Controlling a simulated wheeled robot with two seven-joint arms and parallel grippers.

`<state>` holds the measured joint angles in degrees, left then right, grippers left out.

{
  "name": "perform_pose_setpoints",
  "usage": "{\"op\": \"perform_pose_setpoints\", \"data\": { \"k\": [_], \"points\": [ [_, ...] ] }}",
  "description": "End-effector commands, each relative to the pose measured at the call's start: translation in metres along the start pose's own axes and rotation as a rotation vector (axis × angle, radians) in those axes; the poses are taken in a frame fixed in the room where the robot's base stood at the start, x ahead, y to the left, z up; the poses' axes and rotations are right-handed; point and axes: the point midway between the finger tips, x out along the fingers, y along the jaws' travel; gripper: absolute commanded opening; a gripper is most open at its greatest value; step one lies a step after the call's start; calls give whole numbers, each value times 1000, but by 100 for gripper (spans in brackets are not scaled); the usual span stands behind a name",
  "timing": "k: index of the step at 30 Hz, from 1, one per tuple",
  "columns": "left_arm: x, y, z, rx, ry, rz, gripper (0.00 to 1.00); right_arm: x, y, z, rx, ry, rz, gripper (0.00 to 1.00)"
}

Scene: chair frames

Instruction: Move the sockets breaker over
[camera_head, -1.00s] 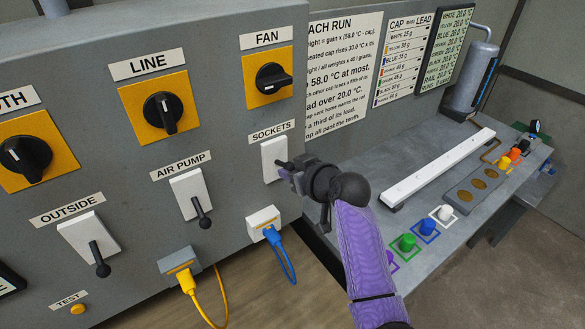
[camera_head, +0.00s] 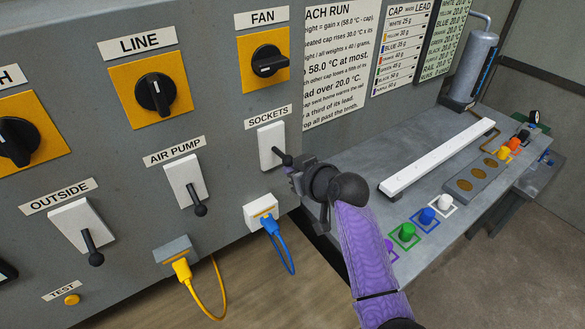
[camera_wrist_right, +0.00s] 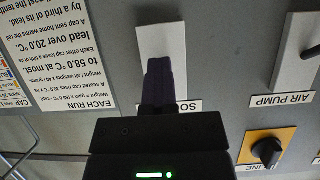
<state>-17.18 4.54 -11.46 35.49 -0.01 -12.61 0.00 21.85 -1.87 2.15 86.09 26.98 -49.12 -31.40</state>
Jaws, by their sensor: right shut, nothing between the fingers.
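The sockets breaker (camera_head: 271,145) is a white plate with a black lever (camera_head: 284,159), under the SOCKETS label on the grey panel. Its lever points out and down to the right. My right gripper (camera_head: 294,178) is just below and right of the lever tip; I cannot tell if they touch. In the right wrist view, the dark fingers (camera_wrist_right: 158,72) are together with nothing between them, in front of the white plate (camera_wrist_right: 160,42). They hide the lever and part of the label. My left gripper is out of view.
The air pump breaker (camera_head: 185,181) and outside breaker (camera_head: 81,226) are to the left, levers down. A white socket (camera_head: 261,209) with a blue plug is below. The fan knob (camera_head: 267,61) is above. A bench (camera_head: 405,180) with coloured caps stands right.

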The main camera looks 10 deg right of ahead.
Motion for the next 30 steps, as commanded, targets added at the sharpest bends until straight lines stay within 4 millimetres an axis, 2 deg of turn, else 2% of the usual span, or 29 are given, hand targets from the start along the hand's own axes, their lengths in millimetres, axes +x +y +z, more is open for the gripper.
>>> {"op": "perform_pose_setpoints", "data": {
  "k": [5,14,21,26,27,30],
  "points": [
    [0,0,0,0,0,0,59,0,0,-1,0,3,0,0],
    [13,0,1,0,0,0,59,8,0,14,1,3,0,0],
    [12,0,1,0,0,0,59,8,0,13,1,4,0,1],
    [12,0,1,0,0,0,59,8,0,13,1,4,0,35],
    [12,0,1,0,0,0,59,8,0,13,1,4,0,38],
    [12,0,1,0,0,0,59,8,0,13,1,4,0,38]
  ]
}}
